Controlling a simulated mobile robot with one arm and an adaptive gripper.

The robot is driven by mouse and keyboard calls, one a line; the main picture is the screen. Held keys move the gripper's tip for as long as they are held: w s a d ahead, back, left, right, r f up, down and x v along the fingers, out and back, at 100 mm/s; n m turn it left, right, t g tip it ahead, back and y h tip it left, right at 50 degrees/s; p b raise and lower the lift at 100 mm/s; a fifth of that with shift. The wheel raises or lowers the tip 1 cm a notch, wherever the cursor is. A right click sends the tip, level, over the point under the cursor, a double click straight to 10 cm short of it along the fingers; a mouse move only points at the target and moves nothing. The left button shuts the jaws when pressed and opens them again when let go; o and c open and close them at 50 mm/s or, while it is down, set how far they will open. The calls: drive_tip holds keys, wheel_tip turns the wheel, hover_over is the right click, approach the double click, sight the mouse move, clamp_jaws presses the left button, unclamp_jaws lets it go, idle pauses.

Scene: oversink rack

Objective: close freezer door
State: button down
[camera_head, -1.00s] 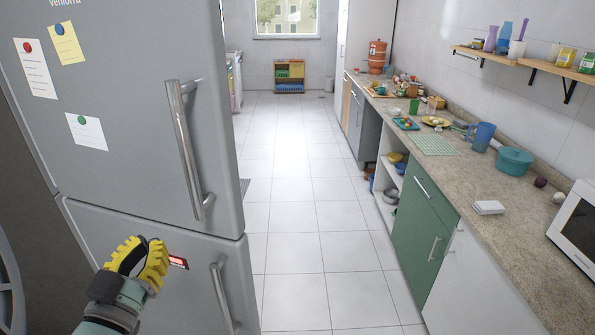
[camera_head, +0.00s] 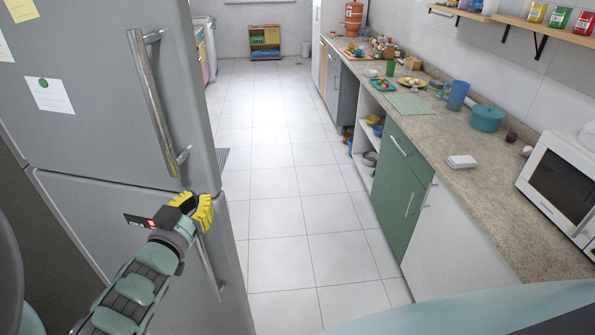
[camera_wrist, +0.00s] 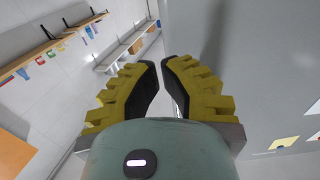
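The grey fridge fills the left of the head view. Its lower freezer door (camera_head: 95,215) has a vertical metal handle (camera_head: 208,265). The freezer door looks nearly flush with the upper door, and I cannot tell whether it stands ajar. My gripper (camera_head: 200,208), with yellow fingers, is in front of the freezer door's upper right part and overlaps the top of the handle. I cannot tell whether it touches. In the wrist view, the fingertips (camera_wrist: 160,63) nearly meet with nothing held between them. A grey fridge surface (camera_wrist: 250,60) fills the right of that view.
The upper fridge door (camera_head: 100,80) has its own long handle (camera_head: 152,100) above my gripper. The tiled floor (camera_head: 290,220) to the right is clear. A counter (camera_head: 460,185) with a microwave (camera_head: 565,190) and a green cabinet (camera_head: 400,190) runs along the right side.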

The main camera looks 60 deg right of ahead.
sight(211, 184)
drive_tip(key=shift+p+x, duration=1.3)
drive_tip(key=shift+x, duration=1.4)
drive_tip(key=shift+s+d, duration=0.1)
drive_tip(key=shift+d, duration=0.1)
drive_tip(key=shift+d, duration=0.1)
